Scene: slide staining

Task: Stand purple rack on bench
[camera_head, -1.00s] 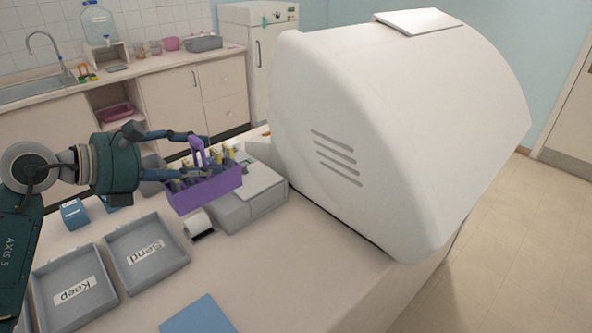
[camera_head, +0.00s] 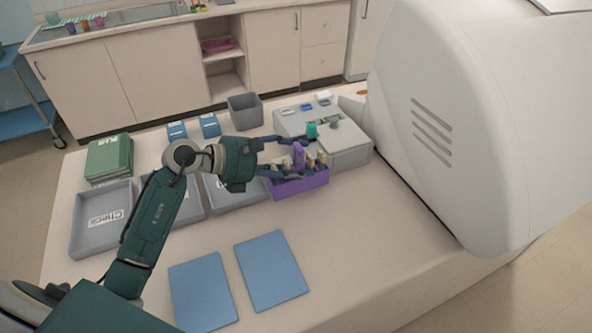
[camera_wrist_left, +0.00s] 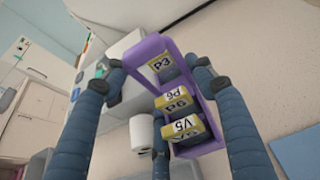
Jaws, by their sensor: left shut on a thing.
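The purple rack (camera_head: 302,188) has a tall handle and holds several yellow-capped items. My left gripper (camera_head: 302,160) is shut on the rack's handle, with its fingers around it. The rack is upright in front of the grey device, beside the grey trays; I cannot tell whether its base touches the bench (camera_head: 350,250). In the left wrist view the rack (camera_wrist_left: 152,47) sits between the fingers (camera_wrist_left: 157,75), with yellow labels reading P3, P6 and V5. My right gripper is not in view.
The grey device (camera_head: 350,152) stands just behind the rack, and the big white machine (camera_head: 470,150) is to the right. Grey trays (camera_head: 85,243) lie to the left. Two blue mats (camera_head: 272,272) lie in front. The bench right of the mats is clear.

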